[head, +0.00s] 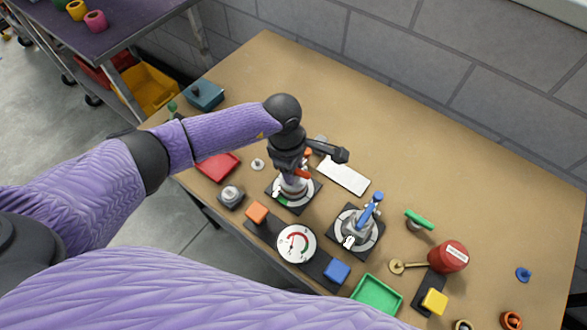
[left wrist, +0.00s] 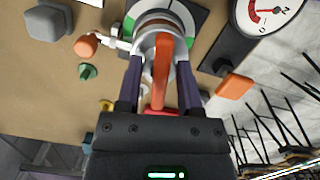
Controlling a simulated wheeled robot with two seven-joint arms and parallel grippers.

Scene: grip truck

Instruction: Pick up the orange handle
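The orange handle (head: 302,173) stands on a grey round fixture (head: 293,187) over a black square base with a white and green dial. In the left wrist view the orange handle (left wrist: 161,70) points toward my gripper. My left gripper (left wrist: 160,85) is over the handle, with one dark finger on each side. A gap shows between each finger and the handle, so it looks open. In the head view my left gripper (head: 297,165) partly hides the handle and fixture. My right gripper is not in view.
A blue-handled fixture (head: 357,227) stands to the right. A round gauge (head: 296,243), an orange block (head: 256,212) and a blue block (head: 337,271) are nearer. A red tray (head: 217,166) lies left and a white plate (head: 343,176) behind. The table's (head: 420,130) back is clear.

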